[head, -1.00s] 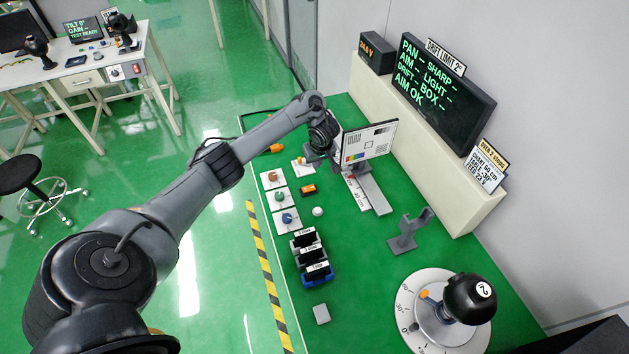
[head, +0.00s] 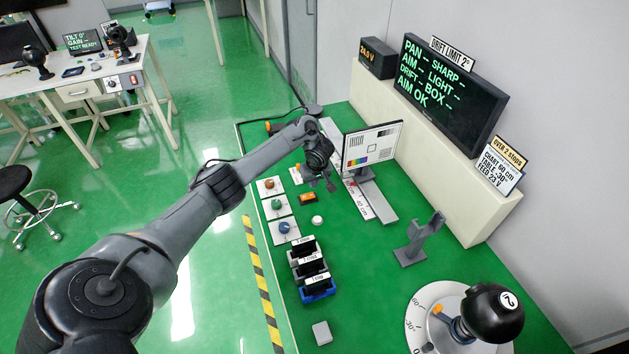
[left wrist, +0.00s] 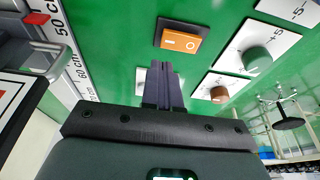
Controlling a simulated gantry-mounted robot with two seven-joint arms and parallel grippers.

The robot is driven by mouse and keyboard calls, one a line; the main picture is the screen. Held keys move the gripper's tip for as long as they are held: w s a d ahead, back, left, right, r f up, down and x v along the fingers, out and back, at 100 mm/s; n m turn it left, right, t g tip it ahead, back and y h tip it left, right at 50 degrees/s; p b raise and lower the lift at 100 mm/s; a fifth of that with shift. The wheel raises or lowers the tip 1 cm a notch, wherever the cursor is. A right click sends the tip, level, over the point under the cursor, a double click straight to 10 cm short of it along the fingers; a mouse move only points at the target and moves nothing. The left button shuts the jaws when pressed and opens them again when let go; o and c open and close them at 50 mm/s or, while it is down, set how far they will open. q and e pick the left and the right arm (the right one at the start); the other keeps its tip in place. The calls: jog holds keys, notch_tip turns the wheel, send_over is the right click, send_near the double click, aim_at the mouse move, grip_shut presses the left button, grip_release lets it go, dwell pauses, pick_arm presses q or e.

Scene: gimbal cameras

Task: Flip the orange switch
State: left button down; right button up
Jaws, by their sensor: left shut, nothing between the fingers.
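The orange switch (head: 308,199) is a rocker in a black frame, lying flat on the green bench near the knob cards. In the left wrist view it is the orange rocker (left wrist: 181,40) marked "I" and "O", just beyond the fingertips and a little right of them. My left gripper (head: 332,186) hangs just to the right of the switch in the head view. In the left wrist view its fingers (left wrist: 161,66) are together with nothing between them. They look apart from the switch; their exact height above the bench is hard to judge. My right gripper is not in view.
Knob cards (head: 282,230) line the bench's left side. A white button (head: 317,220) and labelled bins (head: 318,286) lie nearer. The test chart (head: 371,146) stands on a ruled rail (head: 378,205) close to my gripper. A grey cradle (head: 412,250) and turntable (head: 428,300) are at right.

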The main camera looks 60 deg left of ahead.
aim_at(313, 192)
pick_arm(q)
jog(key=shift+f+b, duration=0.5)
jog(key=shift+f, duration=1.05)
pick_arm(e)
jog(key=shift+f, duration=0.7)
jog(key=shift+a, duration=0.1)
pick_arm(q)
jog(key=shift+r+p, duration=0.2)
jog(key=shift+p, duration=0.7)
jog(key=shift+w+f, duration=0.25)
jog(key=shift+f, duration=0.05)
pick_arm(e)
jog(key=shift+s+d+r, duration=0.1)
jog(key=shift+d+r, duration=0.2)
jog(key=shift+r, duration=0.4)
pick_arm(q)
jog(key=shift+r, duration=0.15)
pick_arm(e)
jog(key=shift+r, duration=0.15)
pick_arm(q)
jog(key=shift+r+p, duration=0.7)
jog(key=shift+p, duration=0.45)
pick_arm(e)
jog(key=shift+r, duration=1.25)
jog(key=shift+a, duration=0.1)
